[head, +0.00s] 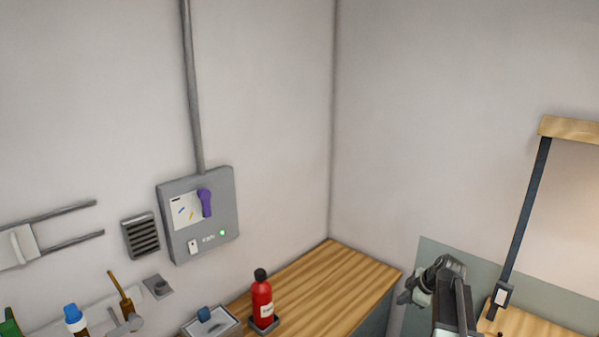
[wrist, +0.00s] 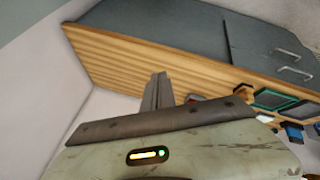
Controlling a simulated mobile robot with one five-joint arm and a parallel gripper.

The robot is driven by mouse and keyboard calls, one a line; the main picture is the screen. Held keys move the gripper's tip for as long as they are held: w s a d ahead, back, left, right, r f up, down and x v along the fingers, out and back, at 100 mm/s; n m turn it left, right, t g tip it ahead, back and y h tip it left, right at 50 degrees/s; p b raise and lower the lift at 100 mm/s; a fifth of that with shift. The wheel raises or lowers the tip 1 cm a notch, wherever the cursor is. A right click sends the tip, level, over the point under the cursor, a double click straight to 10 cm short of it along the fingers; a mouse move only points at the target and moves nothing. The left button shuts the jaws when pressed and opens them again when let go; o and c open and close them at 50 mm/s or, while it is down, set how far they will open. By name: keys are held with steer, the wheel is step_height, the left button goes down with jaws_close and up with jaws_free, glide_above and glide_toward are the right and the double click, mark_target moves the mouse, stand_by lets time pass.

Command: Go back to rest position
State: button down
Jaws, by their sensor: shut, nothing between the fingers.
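My gripper (head: 406,297) shows at the lower right of the head view, in front of the far end of the wooden counter. It is raised on my arm and apart from the items on the counter. In the wrist view my gripper (wrist: 160,88) has its fingers together, with nothing held. The wooden counter (wrist: 110,62) shows tilted behind the fingers.
A red bottle (head: 262,302) stands on the counter (head: 335,285) beside a grey tray (head: 196,326). A grey wall box (head: 220,222) with a purple handle (head: 205,201) hangs above. A wood-topped frame (head: 572,130) stands at right. The counter's far end is clear.

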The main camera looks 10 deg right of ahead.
steer(key=s+a+f+g+b, duration=0.2)
steer(key=a+f, duration=0.1)
steer(key=a, duration=1)
steer(key=s+a+f+g+b, duration=0.15)
steer(key=a+f, duration=0.25)
steer(key=a, duration=1)
steer(key=s+a+f+m+h+b, duration=0.1)
steer(key=s+a+f+m, duration=0.15)
steer(key=s+a, duration=0.3)
steer(key=s+d+m+g+h, duration=0.1)
steer(key=s+m, duration=0.4)
steer(key=m, duration=0.5)
steer(key=d+g, duration=0.1)
steer(key=d, duration=0.1)
steer(key=shift+s+d+r+h, duration=0.3)
steer(key=shift+d, duration=0.1)
